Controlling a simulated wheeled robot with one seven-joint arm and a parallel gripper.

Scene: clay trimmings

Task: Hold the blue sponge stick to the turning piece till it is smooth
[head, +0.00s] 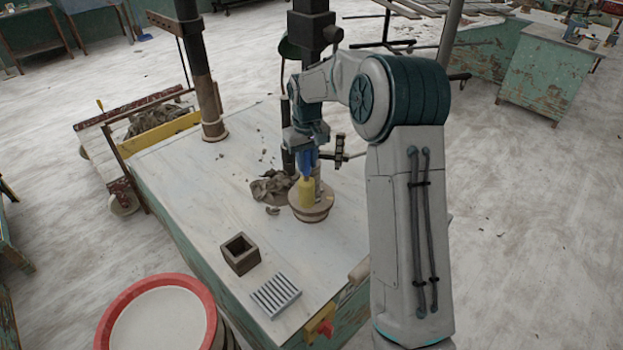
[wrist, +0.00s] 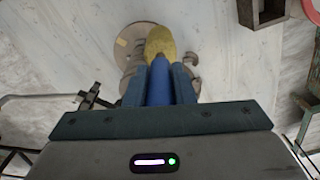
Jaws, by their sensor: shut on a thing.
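My gripper (head: 306,158) is shut on the blue handle of the sponge stick (wrist: 160,84), which lies between its two fingers in the wrist view. The stick's yellow sponge head (head: 304,192) points down over the round wheel (head: 312,214) on the table. In the wrist view the sponge (wrist: 160,42) overlaps the tan wheel disc (wrist: 126,48). A tan upright piece (head: 318,186) shows just right of the sponge and is partly hidden by it. The sponge looks very close to the piece; I cannot tell whether they touch, or whether the wheel turns.
Clay trimmings (head: 270,188) lie left of the wheel. A square open box (head: 240,256) and a slatted grey rack (head: 275,296) stand nearer on the table (head: 195,190). A red-rimmed tub (head: 106,322) stands at the front left. A dark post rises behind the wheel.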

